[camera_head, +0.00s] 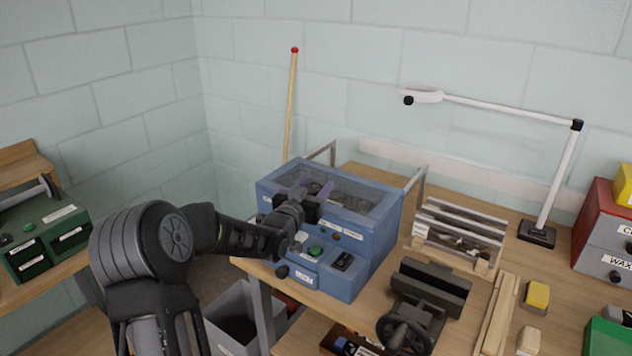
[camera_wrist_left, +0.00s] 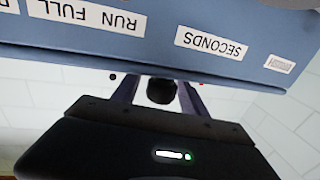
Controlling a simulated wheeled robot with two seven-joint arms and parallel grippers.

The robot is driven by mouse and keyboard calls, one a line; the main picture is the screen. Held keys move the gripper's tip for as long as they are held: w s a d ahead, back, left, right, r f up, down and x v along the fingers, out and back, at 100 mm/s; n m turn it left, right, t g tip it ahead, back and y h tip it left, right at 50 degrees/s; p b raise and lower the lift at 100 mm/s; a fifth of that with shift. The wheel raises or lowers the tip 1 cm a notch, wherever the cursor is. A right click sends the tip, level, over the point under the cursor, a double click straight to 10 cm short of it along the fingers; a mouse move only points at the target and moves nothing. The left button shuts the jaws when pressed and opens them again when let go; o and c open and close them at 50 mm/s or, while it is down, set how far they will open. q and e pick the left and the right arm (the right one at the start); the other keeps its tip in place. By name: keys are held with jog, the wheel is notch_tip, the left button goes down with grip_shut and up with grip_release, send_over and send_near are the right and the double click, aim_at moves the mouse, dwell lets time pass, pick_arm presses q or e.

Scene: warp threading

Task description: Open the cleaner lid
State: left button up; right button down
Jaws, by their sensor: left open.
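The cleaner (camera_head: 372,240) is a blue box on the wooden bench, with a grey see-through lid (camera_head: 350,197) lying closed on top. Its sloped front panel carries a green button, knobs and small labels. My left gripper (camera_head: 313,187) is open over the front edge of the lid, its fingers pointing to the back. In the left wrist view the gripper (camera_wrist_left: 158,90) has its two fingers on either side of a dark round knob (camera_wrist_left: 161,91), below the blue face with upside-down labels. Whether the fingers touch the knob cannot be told. My right gripper is out of view.
A dark vise (camera_head: 425,300) and a slatted metal rack (camera_head: 459,233) stand right of the cleaner. A grey bin (camera_head: 236,318) is below the bench's left end.

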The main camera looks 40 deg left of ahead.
pick_arm(q)
jog(key=shift+w, duration=0.25)
grip_shut()
dwell(0.4)
dwell(0.9)
